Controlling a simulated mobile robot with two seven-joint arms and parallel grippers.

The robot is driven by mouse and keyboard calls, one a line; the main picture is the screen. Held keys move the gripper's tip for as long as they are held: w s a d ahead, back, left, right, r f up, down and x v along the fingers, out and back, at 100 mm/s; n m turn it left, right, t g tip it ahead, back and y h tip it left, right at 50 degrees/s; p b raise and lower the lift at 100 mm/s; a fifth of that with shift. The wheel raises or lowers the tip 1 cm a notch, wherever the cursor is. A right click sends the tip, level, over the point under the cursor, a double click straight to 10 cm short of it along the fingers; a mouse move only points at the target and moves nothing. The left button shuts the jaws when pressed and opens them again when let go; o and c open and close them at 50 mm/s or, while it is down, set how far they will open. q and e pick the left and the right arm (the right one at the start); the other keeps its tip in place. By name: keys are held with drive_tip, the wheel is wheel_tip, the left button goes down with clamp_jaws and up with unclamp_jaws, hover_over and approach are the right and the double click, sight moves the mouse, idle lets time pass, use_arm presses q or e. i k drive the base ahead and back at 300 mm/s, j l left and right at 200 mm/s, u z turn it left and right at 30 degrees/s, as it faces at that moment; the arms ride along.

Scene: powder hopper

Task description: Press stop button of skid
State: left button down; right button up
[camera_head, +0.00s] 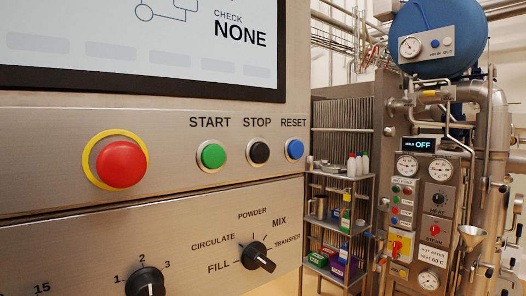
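A steel control panel fills the left of the head view. Its black STOP button (259,152) sits under the label STOP, between the green START button (212,155) on its left and the blue RESET button (294,149) on its right. Each sits in a metal ring. A large red mushroom button (121,164) with a yellow collar is further left. Neither of my grippers shows in this view.
A display screen (150,60) above reads CHECK NONE. Below are a black mode knob (257,256) and another knob (146,282). To the right stand a shelf with bottles (340,213), a gauge panel (422,215) and a blue tank (440,30).

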sight(259, 153)
drive_tip(key=z, duration=1.55)
drive_tip(key=k, duration=0.6)
